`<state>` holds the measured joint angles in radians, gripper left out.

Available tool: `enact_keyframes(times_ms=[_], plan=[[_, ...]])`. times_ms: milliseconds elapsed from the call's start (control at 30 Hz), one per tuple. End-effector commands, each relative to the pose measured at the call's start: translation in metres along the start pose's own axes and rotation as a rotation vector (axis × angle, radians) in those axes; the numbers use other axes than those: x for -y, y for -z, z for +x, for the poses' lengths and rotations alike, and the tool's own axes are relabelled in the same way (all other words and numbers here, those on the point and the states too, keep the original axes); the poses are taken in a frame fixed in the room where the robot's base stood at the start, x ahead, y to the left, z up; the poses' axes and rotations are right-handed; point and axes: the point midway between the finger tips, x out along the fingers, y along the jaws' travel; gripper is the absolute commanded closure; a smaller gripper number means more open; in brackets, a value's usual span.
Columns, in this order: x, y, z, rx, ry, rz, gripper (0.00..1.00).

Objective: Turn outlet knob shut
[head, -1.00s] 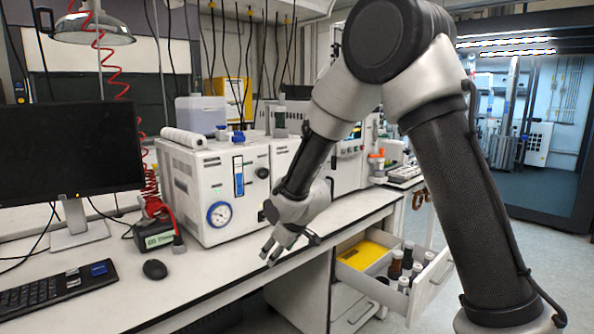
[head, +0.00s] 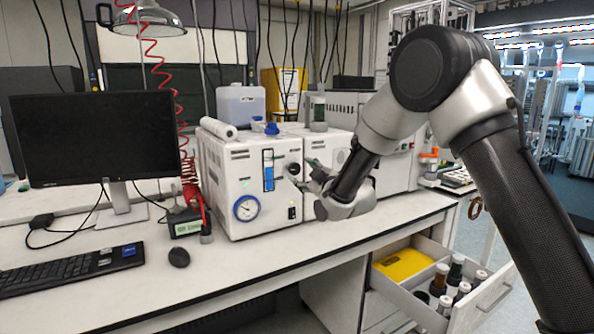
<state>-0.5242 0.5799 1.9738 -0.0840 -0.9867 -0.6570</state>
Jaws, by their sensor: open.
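The white reactor unit (head: 222,178) stands on the bench, with a blue-rimmed gauge, a blue flow tube and a small dark round knob (head: 293,169) on its front. I cannot read a label on the knob, or how far it is turned. My gripper (head: 303,174) is open, its fingers pointing left at the knob from the right side. The fingers overlap the knob's edge in the picture; I cannot tell whether they touch it. My gripper partly hides the right side of the front.
A monitor (head: 98,140), keyboard (head: 70,268) and mouse (head: 179,257) are on the bench at left. A red coiled hose (head: 188,165) hangs beside the unit. An open drawer (head: 466,318) with bottles juts out below the bench. The bench front is clear.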

Motion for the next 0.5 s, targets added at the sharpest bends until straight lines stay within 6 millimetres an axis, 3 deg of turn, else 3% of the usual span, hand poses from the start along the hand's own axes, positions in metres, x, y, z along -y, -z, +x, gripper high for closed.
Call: enact_keyframes(times_ms=[300,500], plan=[[0.001,-0.001,0.051,0.001,0.001,0.001,0.4],[0.0,0.0,0.061,0.001,0.001,0.002,0.4]])
